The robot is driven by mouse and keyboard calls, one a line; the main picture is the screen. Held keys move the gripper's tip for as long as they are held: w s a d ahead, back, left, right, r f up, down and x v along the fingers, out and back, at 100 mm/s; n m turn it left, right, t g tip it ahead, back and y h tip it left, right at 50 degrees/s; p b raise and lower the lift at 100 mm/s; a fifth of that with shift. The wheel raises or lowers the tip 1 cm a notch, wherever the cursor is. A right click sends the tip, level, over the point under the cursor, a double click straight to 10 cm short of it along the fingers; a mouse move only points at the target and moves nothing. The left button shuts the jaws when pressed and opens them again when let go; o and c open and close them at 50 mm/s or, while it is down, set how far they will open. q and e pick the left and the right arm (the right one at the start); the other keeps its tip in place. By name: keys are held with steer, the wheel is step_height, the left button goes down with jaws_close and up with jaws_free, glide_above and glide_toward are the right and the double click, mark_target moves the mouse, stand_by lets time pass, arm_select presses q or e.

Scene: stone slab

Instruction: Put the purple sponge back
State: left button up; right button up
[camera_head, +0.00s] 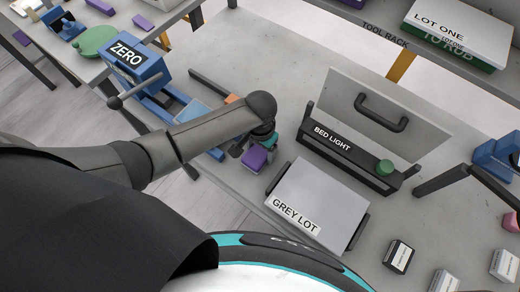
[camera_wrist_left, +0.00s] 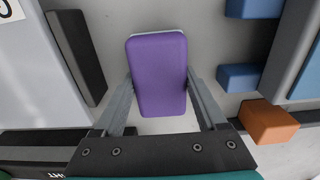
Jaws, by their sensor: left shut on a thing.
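The purple sponge (camera_head: 254,158) hangs under my left gripper (camera_head: 258,147), near the front edge of the grey slab table. In the left wrist view the sponge (camera_wrist_left: 158,70) sits between the two fingers of my left gripper (camera_wrist_left: 162,92), which are shut on its sides. Its long side points away from the palm. From these views I cannot tell whether its underside touches the table. My right gripper is not in view.
A "GREY LOT" box (camera_head: 320,200) and a "BED LIGHT" case (camera_head: 345,155) with a green knob stand right of the gripper. An orange block (camera_head: 232,98) and blue clamp parts (camera_head: 195,112) lie left. Small labelled boxes (camera_head: 398,256) sit front right.

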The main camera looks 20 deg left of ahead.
mark_target(260, 150)
arm_select(q)
steer(key=shift+f, duration=0.1)
steer(key=o, duration=1.1)
steer(key=shift+c, duration=0.2)
steer(key=o, duration=0.3)
steer(key=shift+o, duration=0.2)
step_height(260, 150, up, 12)
steer(key=p, duration=0.2)
steer(key=shift+p, duration=0.3)
